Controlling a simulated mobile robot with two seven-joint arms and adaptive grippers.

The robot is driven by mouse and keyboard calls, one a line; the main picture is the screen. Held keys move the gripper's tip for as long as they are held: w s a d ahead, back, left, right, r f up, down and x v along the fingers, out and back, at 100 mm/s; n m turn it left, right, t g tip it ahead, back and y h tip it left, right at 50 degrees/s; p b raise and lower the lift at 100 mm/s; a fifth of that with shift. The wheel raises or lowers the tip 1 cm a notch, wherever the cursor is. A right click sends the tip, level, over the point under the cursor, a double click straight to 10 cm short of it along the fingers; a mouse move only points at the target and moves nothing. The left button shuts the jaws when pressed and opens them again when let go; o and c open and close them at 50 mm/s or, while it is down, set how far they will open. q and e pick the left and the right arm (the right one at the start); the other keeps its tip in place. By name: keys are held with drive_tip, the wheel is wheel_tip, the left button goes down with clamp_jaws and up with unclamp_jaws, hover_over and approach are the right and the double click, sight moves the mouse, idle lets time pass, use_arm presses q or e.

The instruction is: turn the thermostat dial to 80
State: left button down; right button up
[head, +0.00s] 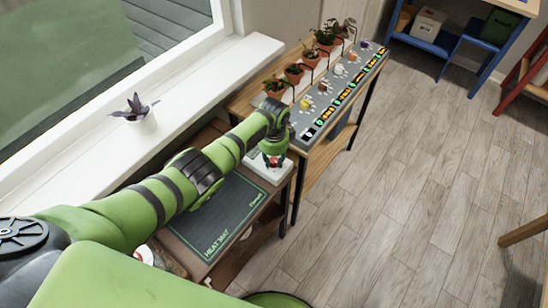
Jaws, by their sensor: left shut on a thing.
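My left gripper (272,160) points down at the end of the green arm. It is shut on a small part, taken to be the dial, on top of a white box. That white box, the thermostat (262,172), sits at the far end of the low brown table beside a dark green heat mat (227,213). The gripper covers the dial and its scale, so I cannot read the setting. My right gripper is not in view.
A grey bench top (326,106) with colored labels and several potted plants (326,37) stands just beyond the thermostat. A plant in a white pot (140,120) stands on the windowsill at left. Wooden floor (420,175) is clear at right.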

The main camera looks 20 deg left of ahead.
use_arm(q)
drive_tip(key=m, duration=0.4)
drive_tip(key=shift+s+f, duration=0.1)
drive_tip(key=shift+f, duration=0.05)
drive_tip(key=shift+m+b, duration=0.5)
drive_tip(key=shift+m, duration=1.3)
drive_tip(key=c, duration=0.9)
unclamp_jaws()
drive_tip(key=shift+c, duration=0.2)
